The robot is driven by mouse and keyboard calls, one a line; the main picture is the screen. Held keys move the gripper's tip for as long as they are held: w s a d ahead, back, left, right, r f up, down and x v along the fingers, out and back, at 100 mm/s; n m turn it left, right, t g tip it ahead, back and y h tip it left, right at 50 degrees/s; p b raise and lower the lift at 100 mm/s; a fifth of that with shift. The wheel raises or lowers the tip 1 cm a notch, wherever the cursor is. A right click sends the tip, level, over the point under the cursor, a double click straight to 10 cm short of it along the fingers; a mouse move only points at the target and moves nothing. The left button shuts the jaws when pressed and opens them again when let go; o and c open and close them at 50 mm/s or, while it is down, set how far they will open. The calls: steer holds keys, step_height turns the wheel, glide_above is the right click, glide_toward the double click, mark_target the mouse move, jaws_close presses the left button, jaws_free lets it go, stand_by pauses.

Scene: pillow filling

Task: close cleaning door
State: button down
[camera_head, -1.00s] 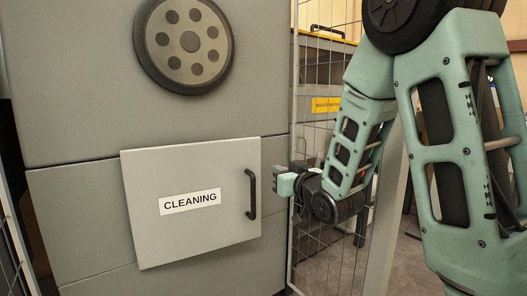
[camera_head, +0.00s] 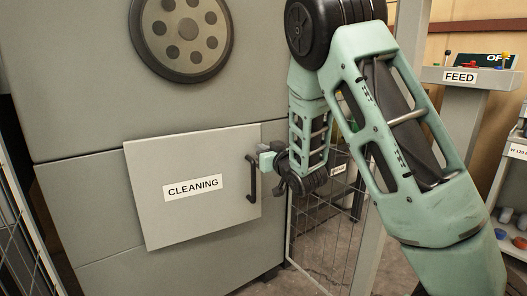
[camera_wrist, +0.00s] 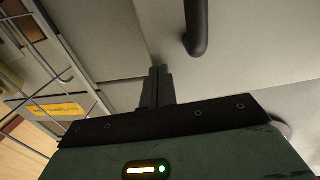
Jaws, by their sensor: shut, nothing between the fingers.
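The grey cleaning door (camera_head: 190,215), with a white "CLEANING" label (camera_head: 192,188), sits in the front of a large grey machine. Its panel stands a little proud of the machine face and looks slightly ajar. A black vertical handle (camera_head: 253,179) is at its right edge. My gripper (camera_head: 266,160) is shut and empty, close to the right of the handle's upper part. In the wrist view my shut fingers (camera_wrist: 157,87) point at the grey surface, and the black handle (camera_wrist: 196,25) is apart from them, to the upper right.
A round vent (camera_head: 181,35) is above the door. A wire mesh fence (camera_head: 322,225) stands right of the machine, behind my arm. A "FEED" panel (camera_head: 459,76) and a shelf with coloured items (camera_head: 510,220) are further right.

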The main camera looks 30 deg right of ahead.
mark_target(256, 144)
steer(key=shift+w, duration=0.25)
steer(key=w, duration=0.1)
steer(key=w+n+y, duration=0.1)
steer(key=w, duration=0.1)
steer(key=w+y, duration=0.1)
steer(key=w, duration=0.1)
steer(key=shift+d+n, duration=0.3)
steer(key=shift+d, duration=0.05)
steer(key=shift+w+r+y, duration=0.25)
steer(key=shift+w+y, duration=0.05)
steer(key=shift+y, duration=0.2)
steer(key=shift+a+f, duration=0.1)
